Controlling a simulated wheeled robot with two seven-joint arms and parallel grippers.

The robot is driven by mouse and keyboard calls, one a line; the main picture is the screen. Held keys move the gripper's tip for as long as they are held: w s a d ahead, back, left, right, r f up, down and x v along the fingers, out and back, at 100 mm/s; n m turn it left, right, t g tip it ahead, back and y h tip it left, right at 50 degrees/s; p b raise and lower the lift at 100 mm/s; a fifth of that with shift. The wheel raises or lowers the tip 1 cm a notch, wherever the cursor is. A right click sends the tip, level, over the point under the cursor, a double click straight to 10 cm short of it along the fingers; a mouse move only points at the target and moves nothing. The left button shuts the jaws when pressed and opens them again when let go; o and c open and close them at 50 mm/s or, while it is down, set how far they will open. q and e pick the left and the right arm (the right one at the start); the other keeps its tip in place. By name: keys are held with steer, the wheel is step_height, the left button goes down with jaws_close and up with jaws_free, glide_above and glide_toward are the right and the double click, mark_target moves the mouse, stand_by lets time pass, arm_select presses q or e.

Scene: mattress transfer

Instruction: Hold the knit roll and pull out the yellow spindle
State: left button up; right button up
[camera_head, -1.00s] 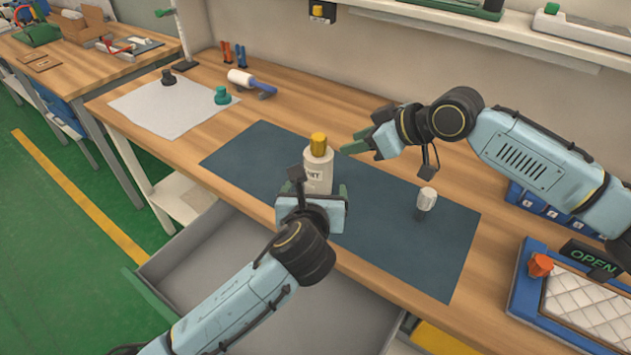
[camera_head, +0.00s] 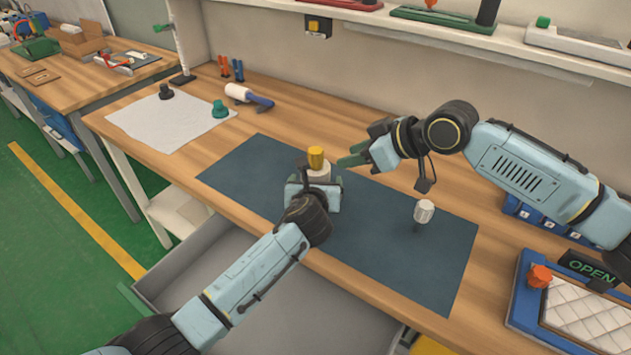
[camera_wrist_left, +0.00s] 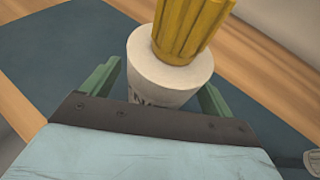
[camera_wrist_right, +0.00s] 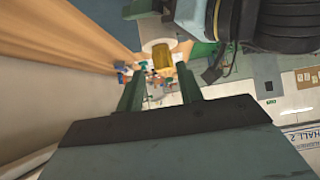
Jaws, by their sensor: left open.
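The knit roll (camera_head: 320,171) is a white upright cylinder on the dark blue mat (camera_head: 262,160), with dark lettering on its side in the left wrist view (camera_wrist_left: 165,82). The yellow spindle (camera_head: 316,158) stands out of its top. My left gripper (camera_wrist_left: 160,82) is open, one finger on each side of the roll; its body hides the roll's lower part in the head view. My right gripper (camera_head: 348,160) is open, just right of the spindle. In the right wrist view the spindle (camera_wrist_right: 163,57) shows beyond and between its fingertips.
A white knobbed piece (camera_head: 424,211) stands on the mat to the right. A white sheet (camera_head: 165,122) with dark and green pieces lies left. A blue tray (camera_head: 528,290) is at right. An open drawer (camera_head: 180,255) juts out below the table edge.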

arm_select(q)
steer(key=shift+w, duration=0.1)
steer(key=c, duration=1.2)
steer(key=shift+c, duration=0.4)
arm_select(e)
steer(key=o, duration=0.4)
steer(key=shift+a+r, duration=0.1)
steer(key=shift+c, duration=0.2)
steer(key=m+g+h, duration=0.2)
steer(key=m+h, duration=0.5)
glide_toward(316, 151)
steer(key=x, duration=0.5)
steer(key=shift+d, duration=0.4)
steer(key=shift+a+x, duration=0.2)
steer(key=shift+x, duration=1.2)
steer(key=shift+a+x, duration=0.2)
steer(key=shift+x, duration=1.2)
